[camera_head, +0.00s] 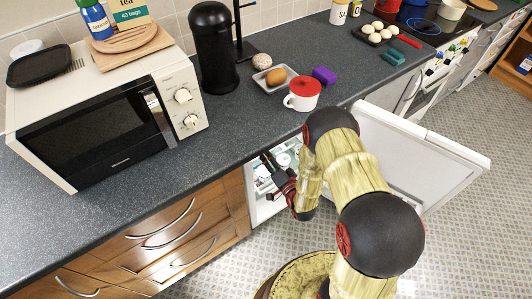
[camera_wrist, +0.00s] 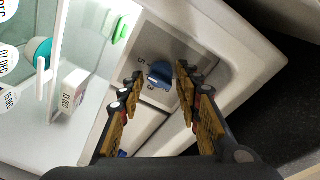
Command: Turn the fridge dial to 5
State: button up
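The fridge dial (camera_wrist: 158,74) is a blue knob on a grey panel inside the fridge, with small dark digits beside it. A 5 seems to show at its upper left; its exact setting is too small to tell. My gripper (camera_wrist: 160,78) is open, its two fingertips on either side of the dial in the wrist view. I cannot tell whether they touch it. In the head view my gripper (camera_head: 273,170) reaches into the open fridge (camera_head: 252,196) under the counter, and the dial is hidden there. The fridge door (camera_head: 430,150) stands wide open to the right.
In the wrist view a glass shelf (camera_wrist: 85,100) holds dated packages and a small box (camera_wrist: 73,91) left of my fingers. Above the fridge, the counter (camera_head: 240,125) carries a red-and-white mug (camera_head: 302,97) and a microwave (camera_head: 100,115). The tiled floor is clear.

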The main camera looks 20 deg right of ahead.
jog(key=shift+o, duration=0.8)
jog(key=v, duration=1.2)
